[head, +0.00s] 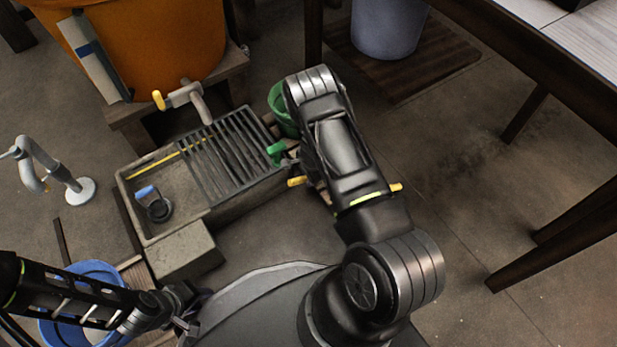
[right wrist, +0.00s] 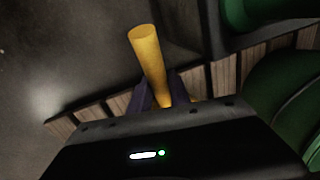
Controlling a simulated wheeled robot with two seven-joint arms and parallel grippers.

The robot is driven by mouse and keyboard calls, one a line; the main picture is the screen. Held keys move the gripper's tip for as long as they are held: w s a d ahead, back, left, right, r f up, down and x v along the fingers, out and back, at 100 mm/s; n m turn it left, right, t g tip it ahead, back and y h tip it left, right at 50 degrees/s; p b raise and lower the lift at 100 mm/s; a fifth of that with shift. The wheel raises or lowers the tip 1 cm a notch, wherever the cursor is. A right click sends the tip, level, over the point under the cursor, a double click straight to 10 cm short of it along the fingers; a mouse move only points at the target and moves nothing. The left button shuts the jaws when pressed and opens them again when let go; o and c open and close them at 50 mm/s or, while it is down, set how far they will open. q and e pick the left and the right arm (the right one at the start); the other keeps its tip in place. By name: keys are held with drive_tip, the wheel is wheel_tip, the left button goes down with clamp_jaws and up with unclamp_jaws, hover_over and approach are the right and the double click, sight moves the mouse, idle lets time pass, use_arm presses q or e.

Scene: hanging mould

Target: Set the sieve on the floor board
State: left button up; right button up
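A yellow cylindrical handle (right wrist: 148,58) stands between the dark fingers of my right gripper (right wrist: 163,97), which look closed on it. In the head view a yellow end (head: 297,181) shows left of my right forearm, and another yellow end (head: 396,187) shows right of it. I cannot make out a sieve body; my arm covers that spot. A slatted wooden board (right wrist: 88,113) lies below the handle in the right wrist view; I cannot tell its gap from the handle. My left gripper (head: 183,312) is at the lower left beside a blue bucket (head: 95,268), its fingers unclear.
A green bucket (head: 278,103) and a smaller green object (head: 276,152) are left of my right arm. A stone trough (head: 148,208) with a dark grate (head: 232,150) lies further left. An orange tub (head: 160,40) stands behind. A dark table (head: 560,62) is at right; floor between is clear.

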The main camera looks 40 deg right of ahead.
drive_tip(key=o, duration=0.4)
drive_tip(key=r+p, duration=0.1)
drive_tip(key=r, duration=0.3)
drive_tip(key=s+r+p, duration=0.1)
drive_tip(key=r+p, duration=0.1)
drive_tip(key=r, duration=0.2)
drive_tip(key=s+r+p, duration=0.1)
drive_tip(key=r+p, duration=0.1)
drive_tip(key=r, duration=0.2)
drive_tip(key=shift+a, duration=0.15)
drive_tip(key=shift+s, duration=0.1)
idle(0.3)
drive_tip(key=s+a+r+n+y, duration=0.1)
drive_tip(key=s+a+n, duration=0.4)
drive_tip(key=a, duration=0.4)
drive_tip(key=s+a+r+n+y, duration=0.1)
drive_tip(key=s+a+r+n, duration=0.1)
drive_tip(key=s+a+n, duration=0.4)
drive_tip(key=s+a+r+n+y, duration=0.2)
drive_tip(key=s+a+n, duration=0.4)
drive_tip(key=a, duration=0.6)
drive_tip(key=shift+s+a+r+g, duration=0.1)
drive_tip(key=shift+s+a+g, duration=0.2)
drive_tip(key=shift+s, duration=0.15)
